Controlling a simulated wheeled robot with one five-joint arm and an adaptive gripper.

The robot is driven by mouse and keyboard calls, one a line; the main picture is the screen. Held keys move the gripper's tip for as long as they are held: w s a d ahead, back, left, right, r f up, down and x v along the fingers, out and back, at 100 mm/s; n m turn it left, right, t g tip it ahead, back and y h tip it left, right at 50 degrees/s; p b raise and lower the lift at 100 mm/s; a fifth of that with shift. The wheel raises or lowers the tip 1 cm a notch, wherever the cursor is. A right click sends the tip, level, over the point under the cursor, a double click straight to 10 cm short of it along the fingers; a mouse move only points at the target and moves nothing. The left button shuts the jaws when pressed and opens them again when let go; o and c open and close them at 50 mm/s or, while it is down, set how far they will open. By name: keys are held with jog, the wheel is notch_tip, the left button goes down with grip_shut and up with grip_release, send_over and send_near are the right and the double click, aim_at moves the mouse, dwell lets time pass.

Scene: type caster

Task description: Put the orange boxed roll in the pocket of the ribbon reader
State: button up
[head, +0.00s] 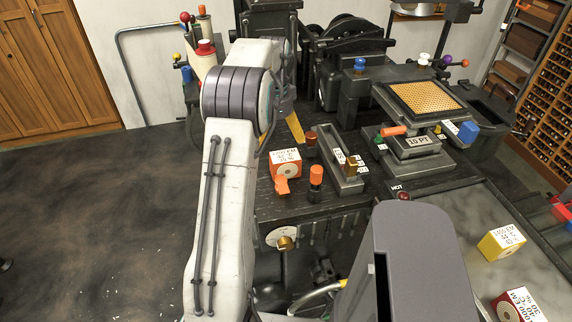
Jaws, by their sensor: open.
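The orange boxed roll (285,170), a small box with a white printed top and orange sides, sits on the dark bench (290,208), just right of my arm. A small orange piece shows at its front. I cannot tell for sure which part is the ribbon reader. My arm rises through the middle left and bends away at the top. My gripper is hidden behind it.
A narrow metal tray (343,172), an orange-topped knob (316,175) and a black machine (410,150) marked "10 PT" crowd the bench. A yellow box (501,242) and a red box (514,306) sit on the grey surface at right.

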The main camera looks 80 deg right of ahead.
aim_at(286, 158)
jog(key=s, duration=0.1)
jog(key=s+f+m, duration=0.1)
jog(key=shift+s+d+f, duration=0.1)
jog(key=shift+s+d, duration=0.25)
jog(key=shift+s+f, duration=0.2)
jog(key=shift+f, duration=0.15)
jog(key=shift+w+a+f+p, duration=0.1)
jog(key=shift+f+p, duration=0.1)
jog(key=shift+f, duration=1.45)
jog(key=shift+w+a+f+p, duration=0.1)
jog(key=shift+f+p, duration=0.05)
jog(key=shift+f, duration=1.5)
jog(key=c, duration=1.3)
jog(key=shift+o, duration=0.2)
